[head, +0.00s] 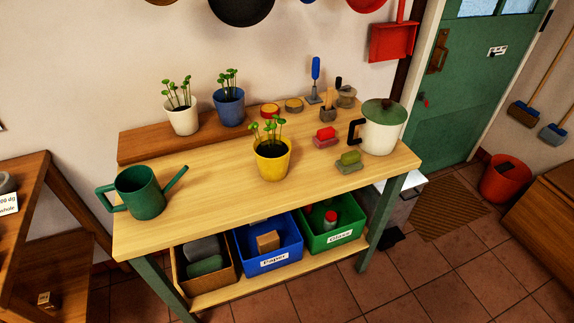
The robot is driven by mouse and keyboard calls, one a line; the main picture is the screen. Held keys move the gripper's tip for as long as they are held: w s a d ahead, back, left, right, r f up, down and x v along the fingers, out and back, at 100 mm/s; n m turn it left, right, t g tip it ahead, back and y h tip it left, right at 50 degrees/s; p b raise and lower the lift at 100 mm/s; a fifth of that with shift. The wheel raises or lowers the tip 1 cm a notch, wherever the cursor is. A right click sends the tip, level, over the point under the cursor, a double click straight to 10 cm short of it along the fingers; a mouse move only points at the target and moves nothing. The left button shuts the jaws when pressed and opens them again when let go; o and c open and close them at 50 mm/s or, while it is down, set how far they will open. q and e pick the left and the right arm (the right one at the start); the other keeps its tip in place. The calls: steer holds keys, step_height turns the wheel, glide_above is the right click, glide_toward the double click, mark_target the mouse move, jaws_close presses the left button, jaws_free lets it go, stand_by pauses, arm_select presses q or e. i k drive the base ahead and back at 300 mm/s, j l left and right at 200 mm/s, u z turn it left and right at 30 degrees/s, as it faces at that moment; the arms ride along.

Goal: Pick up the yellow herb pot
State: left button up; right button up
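The yellow herb pot (272,163) stands upright on the light wooden table (225,200), near the middle of its top. Green sprouts (268,129) grow out of it. Nothing touches it, and its front is in plain sight. Neither of my grippers shows in the head view.
A green watering can (140,192) stands at the table's left end. A white pot (183,118) and a blue pot (229,108) stand behind on a raised board (150,148). Bins (268,260) sit below.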

mark_target(271, 152)
steer(key=k+j+z, duration=0.1)
steer(key=z, duration=0.25)
steer(key=k+z, duration=0.2)
steer(key=z, duration=0.15)
steer(key=k+j+z, duration=0.1)
steer(key=z, duration=0.25)
